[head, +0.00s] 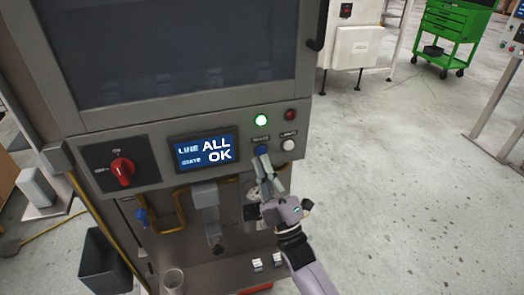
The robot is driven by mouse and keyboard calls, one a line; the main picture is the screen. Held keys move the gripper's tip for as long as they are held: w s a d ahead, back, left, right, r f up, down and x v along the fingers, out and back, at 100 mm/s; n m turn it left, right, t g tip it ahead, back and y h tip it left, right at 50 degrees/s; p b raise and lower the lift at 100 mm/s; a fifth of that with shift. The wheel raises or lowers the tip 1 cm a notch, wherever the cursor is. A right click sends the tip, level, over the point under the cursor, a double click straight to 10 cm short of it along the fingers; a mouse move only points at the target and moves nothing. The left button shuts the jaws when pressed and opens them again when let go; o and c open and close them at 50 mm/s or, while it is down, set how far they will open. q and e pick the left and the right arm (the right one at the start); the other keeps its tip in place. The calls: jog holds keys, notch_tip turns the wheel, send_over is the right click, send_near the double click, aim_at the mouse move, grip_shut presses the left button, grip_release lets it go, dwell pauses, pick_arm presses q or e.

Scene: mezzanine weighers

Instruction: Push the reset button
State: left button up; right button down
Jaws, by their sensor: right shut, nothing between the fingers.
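The reset button appears to be the blue button (262,150) on the grey control panel (155,178), below a lit green lamp (261,120); its label is too small to read surely. My right gripper (266,162) is shut and empty, with its fingertips at the blue button's lower edge. I cannot tell whether they touch it. A white button (288,144) is to the right, under a dark red lamp (291,115). A display (204,151) reads "LINE STATE ALL OK". My left gripper is not in view.
A red rotary switch (122,170) is at the panel's left. Below the panel are yellow pipes, a blue valve handle (141,217) and a clear cup (173,280). A dark bin (105,262) hangs at lower left. The floor to the right is clear up to a green tool cart (452,25).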

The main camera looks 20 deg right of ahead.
jog(key=s+p, duration=0.1)
jog(key=s, duration=0.4)
jog(key=shift+d+p, duration=0.1)
jog(key=shift+p, duration=0.25)
dwell(0.6)
